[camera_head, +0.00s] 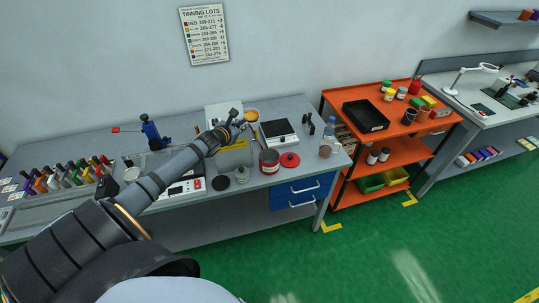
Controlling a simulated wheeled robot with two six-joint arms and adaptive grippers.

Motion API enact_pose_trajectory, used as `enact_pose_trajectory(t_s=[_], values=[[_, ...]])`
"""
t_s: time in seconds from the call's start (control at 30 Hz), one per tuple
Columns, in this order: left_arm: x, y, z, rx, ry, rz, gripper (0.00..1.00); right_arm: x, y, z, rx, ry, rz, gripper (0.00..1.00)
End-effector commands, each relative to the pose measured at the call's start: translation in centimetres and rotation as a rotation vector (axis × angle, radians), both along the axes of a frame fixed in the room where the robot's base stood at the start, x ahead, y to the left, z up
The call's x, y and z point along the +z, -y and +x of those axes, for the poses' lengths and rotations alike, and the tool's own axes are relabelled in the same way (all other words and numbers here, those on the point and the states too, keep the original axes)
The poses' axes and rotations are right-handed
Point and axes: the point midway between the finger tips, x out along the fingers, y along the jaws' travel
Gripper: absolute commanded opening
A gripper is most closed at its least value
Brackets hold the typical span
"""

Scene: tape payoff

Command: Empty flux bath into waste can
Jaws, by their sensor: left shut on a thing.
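My left arm reaches over the grey bench. Its left gripper (241,119) is shut on a small round cup with an amber top, which looks like the flux bath (251,116). The cup is at the gripper's tip, toward the back of the bench; the fingers partly hide it. Its tilt is too small to tell. An open red can with a pale band, which looks like the waste can (269,165), stands on the bench in front of and right of the gripper. A red round lid (290,160) lies beside it. My right gripper is not in view.
An orange cart (395,150) stands right of the bench.

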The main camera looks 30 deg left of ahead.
Motion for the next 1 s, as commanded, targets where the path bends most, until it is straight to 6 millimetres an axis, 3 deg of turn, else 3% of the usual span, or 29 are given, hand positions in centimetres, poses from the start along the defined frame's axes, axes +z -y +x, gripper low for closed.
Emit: enact_pose_trajectory(t_s=[0.17,0.5,1.0], values=[[-0.1,1.1,-0.1,-0.001,-0.003,0.092,0.0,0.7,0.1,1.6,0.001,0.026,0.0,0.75],[0.1,2.1,0.1,-0.001,-0.012,0.209,0.0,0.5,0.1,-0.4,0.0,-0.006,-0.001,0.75],[-0.1,3.0,0.2,-0.001,-0.019,0.299,0.0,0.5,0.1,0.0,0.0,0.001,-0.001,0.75]])
